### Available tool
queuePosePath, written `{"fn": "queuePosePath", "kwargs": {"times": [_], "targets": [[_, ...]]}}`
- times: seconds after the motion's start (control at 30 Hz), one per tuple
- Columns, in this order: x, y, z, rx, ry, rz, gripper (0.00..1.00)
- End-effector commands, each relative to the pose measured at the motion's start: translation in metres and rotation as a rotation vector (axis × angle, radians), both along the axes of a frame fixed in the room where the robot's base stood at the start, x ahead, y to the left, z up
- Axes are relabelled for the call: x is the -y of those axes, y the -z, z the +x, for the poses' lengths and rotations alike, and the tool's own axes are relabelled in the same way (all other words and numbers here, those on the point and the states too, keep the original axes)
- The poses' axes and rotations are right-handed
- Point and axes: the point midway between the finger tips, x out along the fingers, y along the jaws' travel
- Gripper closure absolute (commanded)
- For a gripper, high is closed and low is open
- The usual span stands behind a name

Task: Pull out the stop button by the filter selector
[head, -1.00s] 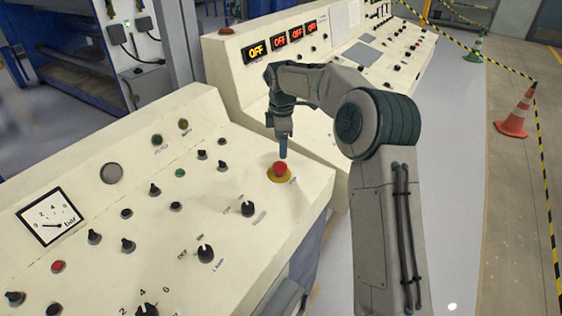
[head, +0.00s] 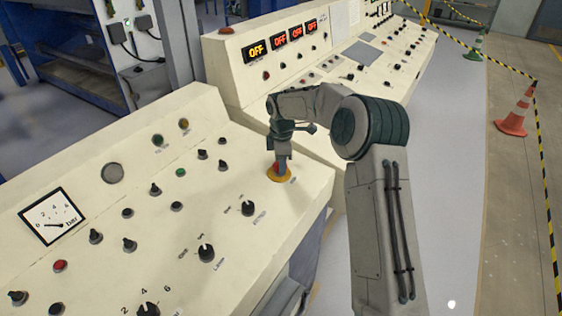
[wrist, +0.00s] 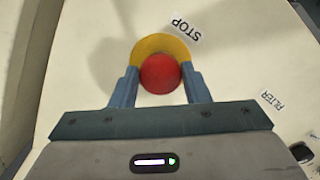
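The red stop button (wrist: 160,74) sits on a yellow base (wrist: 150,44) beside a "STOP" label (wrist: 185,27) in the wrist view. In the head view, the yellow base (head: 279,176) shows near the right edge of the cream console, with the red button (head: 275,169) partly hidden by my gripper. My gripper (wrist: 161,78) has its two blue fingers on either side of the button. A narrow gap seems to remain beside the left finger; the right finger is very near the button's edge. The filter selector (head: 248,208) is a black knob in front of the button.
The cream console (head: 215,122) carries several other knobs and buttons, and a bar gauge (head: 52,216). A second console (head: 235,80) with lit OFF displays stands behind. In the wrist view, a "FILTER" label (wrist: 272,99) and a dark knob (wrist: 301,152) are at lower right.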

Motion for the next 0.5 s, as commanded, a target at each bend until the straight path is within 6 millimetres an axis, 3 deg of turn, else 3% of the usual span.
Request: {"fn": "queuePosePath", "kwargs": {"times": [0.03, 0.07, 0.3, 0.5], "targets": [[0.0, 0.0, 0.0, -0.001, 0.0, 0.0, 0.91], [0.0, 0.0, 0.0, -0.001, 0.0, 0.0, 0.99], [0.001, -0.016, 0.0, 0.001, 0.0, 0.0, 0.98], [0.001, -0.016, 0.0, 0.003, 0.0, 0.001, 0.99]]}}
